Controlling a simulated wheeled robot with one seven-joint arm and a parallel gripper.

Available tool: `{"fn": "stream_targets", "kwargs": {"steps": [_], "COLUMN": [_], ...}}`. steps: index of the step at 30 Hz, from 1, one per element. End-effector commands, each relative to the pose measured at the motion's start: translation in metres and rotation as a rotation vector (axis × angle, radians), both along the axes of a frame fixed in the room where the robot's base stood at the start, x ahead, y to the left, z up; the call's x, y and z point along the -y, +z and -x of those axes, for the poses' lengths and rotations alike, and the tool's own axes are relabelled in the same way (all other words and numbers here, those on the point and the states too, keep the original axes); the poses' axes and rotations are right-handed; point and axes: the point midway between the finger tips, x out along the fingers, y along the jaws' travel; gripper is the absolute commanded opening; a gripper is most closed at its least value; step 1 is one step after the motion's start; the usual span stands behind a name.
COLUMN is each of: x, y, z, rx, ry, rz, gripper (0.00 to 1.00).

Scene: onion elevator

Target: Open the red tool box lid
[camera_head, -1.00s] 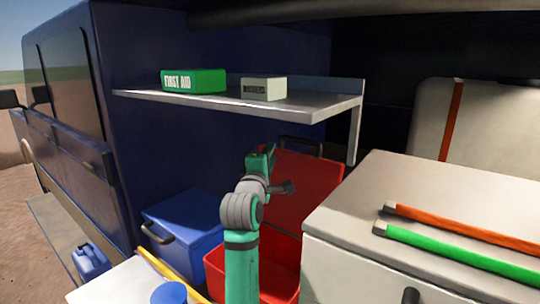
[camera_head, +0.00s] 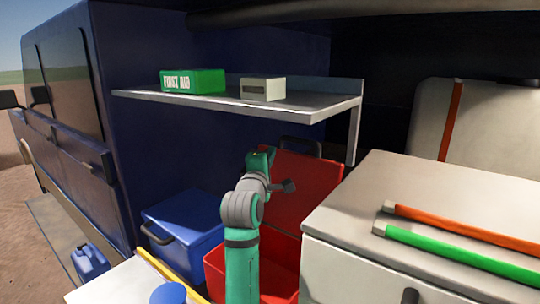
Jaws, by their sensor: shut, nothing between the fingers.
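The red tool box (camera_head: 278,262) stands low between the blue cooler and the white cabinet. Its lid (camera_head: 312,185) is raised, tilted up and back, with a dark handle (camera_head: 315,147) at its top edge. The box's open inside shows red behind my arm. My green and grey arm rises in front of the box and hides part of it and of the lid. My gripper (camera_head: 289,187) is small and dark at the arm's right side, in front of the lid. It is shut and empty. I cannot tell whether it touches the lid.
A metal shelf (camera_head: 300,106) above carries a green first aid box (camera_head: 195,81) and a pale box (camera_head: 263,89). A blue cooler (camera_head: 185,228) is at left. The white cabinet (camera_head: 400,190) at right bears an orange bar (camera_head: 465,228) and a green bar (camera_head: 455,252).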

Motion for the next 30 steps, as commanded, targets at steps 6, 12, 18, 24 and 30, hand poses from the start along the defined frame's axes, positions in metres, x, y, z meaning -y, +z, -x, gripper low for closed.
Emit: {"fn": "stream_targets", "kwargs": {"steps": [6, 12, 18, 24, 30], "x": [0.0002, 0.0004, 0.0006, -0.0004, 0.0061], "y": [-0.0001, -0.0001, 0.0, 0.0, 0.0], "z": [-0.0001, 0.0, 0.0, 0.0, 0.0], "rx": [0.0, 0.0, 0.0, 0.0, 0.0], "ry": [0.0, 0.0, -0.001, 0.0, -0.007], "rz": [0.0, 0.0, 0.0, 0.0, 0.0], "gripper": [0.0, 0.0, 0.0, 0.0, 0.05]}}
